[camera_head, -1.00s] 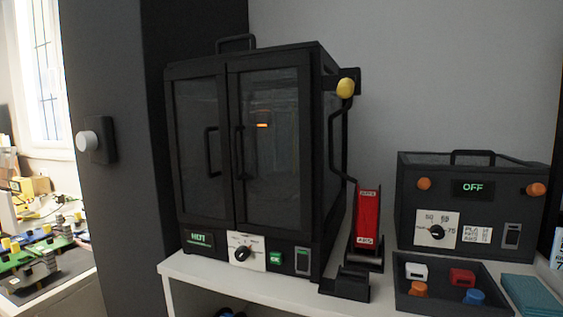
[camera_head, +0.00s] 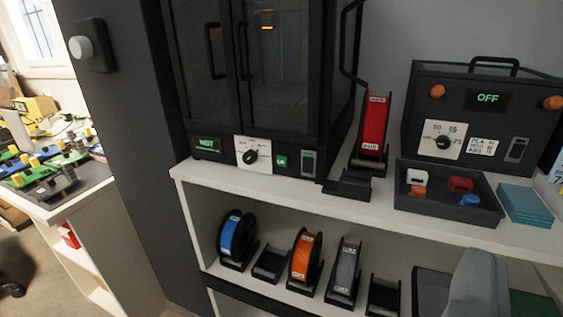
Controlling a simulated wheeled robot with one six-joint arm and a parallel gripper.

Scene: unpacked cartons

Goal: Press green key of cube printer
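The cube printer (camera_head: 265,85) is a black box with two dark glass doors, standing on the white shelf unit. Its top is cut off by the picture edge. On its lower front panel are a green-lit display (camera_head: 207,145), a white dial plate with a black knob (camera_head: 251,155), a small green key (camera_head: 281,162) and a dark rocker switch (camera_head: 308,164). The doors look shut and an orange light glows inside. Nothing covers the green key.
A red spool (camera_head: 374,125) stands right of the printer. Farther right are a black box reading OFF (camera_head: 465,115), a tray of small parts (camera_head: 440,210) and teal sheets (camera_head: 525,205). Spools sit on the lower shelf. A grey rounded shape (camera_head: 476,285) is at bottom right.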

